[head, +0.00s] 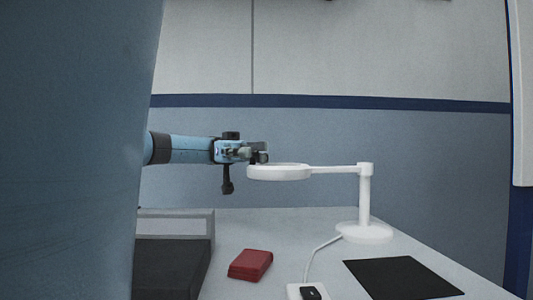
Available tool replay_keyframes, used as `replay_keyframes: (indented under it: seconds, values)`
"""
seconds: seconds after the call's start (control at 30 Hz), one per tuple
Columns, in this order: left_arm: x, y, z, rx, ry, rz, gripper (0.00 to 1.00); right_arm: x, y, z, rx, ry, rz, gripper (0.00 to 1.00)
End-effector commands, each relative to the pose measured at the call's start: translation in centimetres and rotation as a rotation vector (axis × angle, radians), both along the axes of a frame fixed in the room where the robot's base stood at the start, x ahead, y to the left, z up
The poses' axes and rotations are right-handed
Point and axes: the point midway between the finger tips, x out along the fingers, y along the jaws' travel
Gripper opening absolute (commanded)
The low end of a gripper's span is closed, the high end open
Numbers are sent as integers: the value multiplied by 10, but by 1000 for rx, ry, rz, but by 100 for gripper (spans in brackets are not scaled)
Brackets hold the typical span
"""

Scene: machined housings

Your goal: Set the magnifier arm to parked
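The white magnifier arm (335,170) reaches left from an upright post (365,200) on a round base (363,231). Its ring-shaped head (279,172) hangs level above the table. My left gripper (262,152) is at the left end of the ring, at or just above its rim. I cannot tell whether it touches the ring, and its fingers are too small and overlapped to show whether they are open or shut. My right gripper is not in view.
A red folded cloth or pouch (250,265) lies on the white table (285,226). A black mat (402,278) lies at the right front. A cable runs from the lamp base to a white switch box (308,292). A grey-black case (172,265) stands at left.

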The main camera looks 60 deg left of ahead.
Motion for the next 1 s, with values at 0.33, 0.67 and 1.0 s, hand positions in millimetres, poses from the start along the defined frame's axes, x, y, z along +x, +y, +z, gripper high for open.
replay_keyframes:
  seconds: [0.33, 0.67, 1.0]
  values:
    - [0, 0, -2, 1, 2, 2, 48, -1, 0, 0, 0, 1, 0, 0]
    - [0, 0, 2, 1, 0, 2, 48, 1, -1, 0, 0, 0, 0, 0]
    - [1, 0, 47, 6, 5, 0, 48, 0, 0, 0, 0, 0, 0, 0]
